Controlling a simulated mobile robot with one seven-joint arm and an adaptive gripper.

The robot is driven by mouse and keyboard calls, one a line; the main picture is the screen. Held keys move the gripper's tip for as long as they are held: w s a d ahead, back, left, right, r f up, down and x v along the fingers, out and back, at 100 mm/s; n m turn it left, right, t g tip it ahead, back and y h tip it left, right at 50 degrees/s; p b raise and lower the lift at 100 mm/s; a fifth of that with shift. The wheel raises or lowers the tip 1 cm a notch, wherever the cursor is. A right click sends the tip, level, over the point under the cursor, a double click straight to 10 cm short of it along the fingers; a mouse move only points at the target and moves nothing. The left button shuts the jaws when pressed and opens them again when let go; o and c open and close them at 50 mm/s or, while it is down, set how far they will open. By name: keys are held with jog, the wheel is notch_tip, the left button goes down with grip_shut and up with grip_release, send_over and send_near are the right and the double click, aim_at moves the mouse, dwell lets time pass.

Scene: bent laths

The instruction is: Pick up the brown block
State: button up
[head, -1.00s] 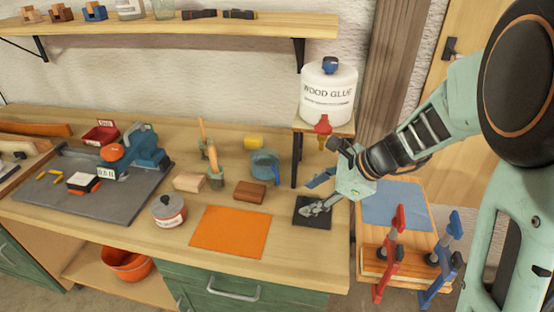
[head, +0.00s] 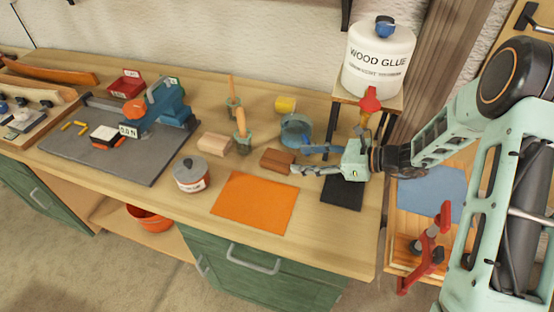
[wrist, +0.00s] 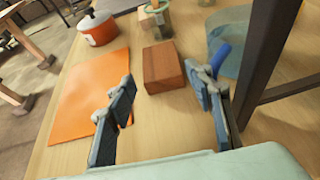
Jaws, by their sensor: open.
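The brown block (head: 277,160) lies on the workbench, just behind the orange sheet (head: 254,202). In the wrist view the brown block (wrist: 163,66) sits ahead of my gripper, between the lines of its two fingers. My gripper (head: 306,160) is open and empty, low over the bench to the right of the block. In the wrist view my gripper (wrist: 165,108) shows its two blue-padded fingers spread wide, with the block a little beyond the tips. I cannot tell whether a fingertip touches the block.
A blue-grey cup (head: 296,131) stands close behind the block. A paler wood block (head: 214,144), a green pot with a wooden handle (head: 242,143) and a lidded tin (head: 190,175) are to the left. The glue stand's dark post (wrist: 262,60) rises close on the right.

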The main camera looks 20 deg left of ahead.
aim_at(280, 159)
jog(key=x, duration=0.6)
jog(key=shift+a+f, duration=0.2)
jog(key=shift+a, duration=0.1)
jog(key=c, duration=0.8)
